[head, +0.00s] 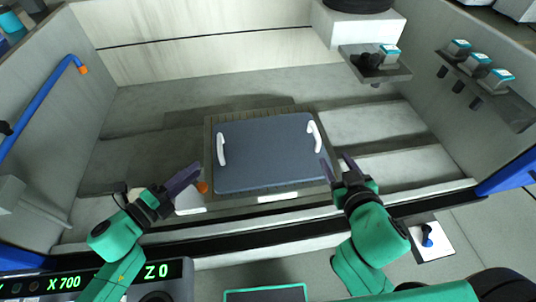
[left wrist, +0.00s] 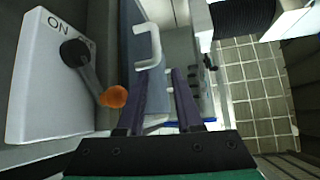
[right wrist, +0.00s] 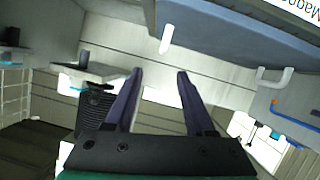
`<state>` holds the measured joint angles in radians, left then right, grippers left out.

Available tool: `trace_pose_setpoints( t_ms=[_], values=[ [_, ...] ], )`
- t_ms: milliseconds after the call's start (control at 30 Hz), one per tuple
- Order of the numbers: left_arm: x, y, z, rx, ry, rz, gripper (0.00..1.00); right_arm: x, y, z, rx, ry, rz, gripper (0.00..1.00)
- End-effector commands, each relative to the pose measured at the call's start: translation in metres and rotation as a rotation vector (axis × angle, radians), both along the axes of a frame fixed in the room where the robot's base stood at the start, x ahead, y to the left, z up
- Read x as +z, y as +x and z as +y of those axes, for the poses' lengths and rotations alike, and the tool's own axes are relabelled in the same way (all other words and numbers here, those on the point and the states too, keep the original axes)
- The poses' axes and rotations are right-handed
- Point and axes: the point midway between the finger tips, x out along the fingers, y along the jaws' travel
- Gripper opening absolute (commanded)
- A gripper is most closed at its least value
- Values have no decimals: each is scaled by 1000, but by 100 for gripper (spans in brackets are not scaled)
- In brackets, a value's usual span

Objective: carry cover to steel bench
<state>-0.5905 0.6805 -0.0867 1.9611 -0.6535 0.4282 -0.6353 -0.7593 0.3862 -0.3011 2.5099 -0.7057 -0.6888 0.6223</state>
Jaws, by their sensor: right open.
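The cover (head: 265,155) is a flat blue-grey plate with a white handle at its left side (head: 222,149) and another at its right side (head: 317,136). It lies on a grey grated frame inside the machine's tank. My left gripper (head: 197,168) is open and empty, left of the cover and apart from the left handle, which also shows in the left wrist view (left wrist: 148,45). My right gripper (head: 337,164) is open and empty, just right of the cover's lower right corner. The cover fills the upper right of the right wrist view (right wrist: 225,35). I cannot identify a steel bench.
A lever with an orange knob (left wrist: 113,97) on a white plate marked ON stands close to my left gripper. The tank's front rim (head: 270,222) runs below the cover. A small shelf (head: 372,66) and a blue pipe (head: 40,105) are on the tank walls.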

Motion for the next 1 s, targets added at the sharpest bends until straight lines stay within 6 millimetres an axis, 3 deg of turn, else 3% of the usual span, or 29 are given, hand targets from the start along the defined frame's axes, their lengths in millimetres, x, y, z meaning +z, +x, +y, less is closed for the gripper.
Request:
trace_pose_setpoints(
  t_ms=[467, 633, 1000],
  values=[
    [-2, 7, -5, 2, -1, -2, 34, -5, 8, -2, -9, 2, 1, 55],
    [-4, 25, -20, 1, -1, -4, 34, -12, 30, 0, -7, 11, -4, 55],
    [-14, 81, -69, 2, -1, -3, 34, -40, 100, 0, 1, -1, -1, 55]
  ],
)
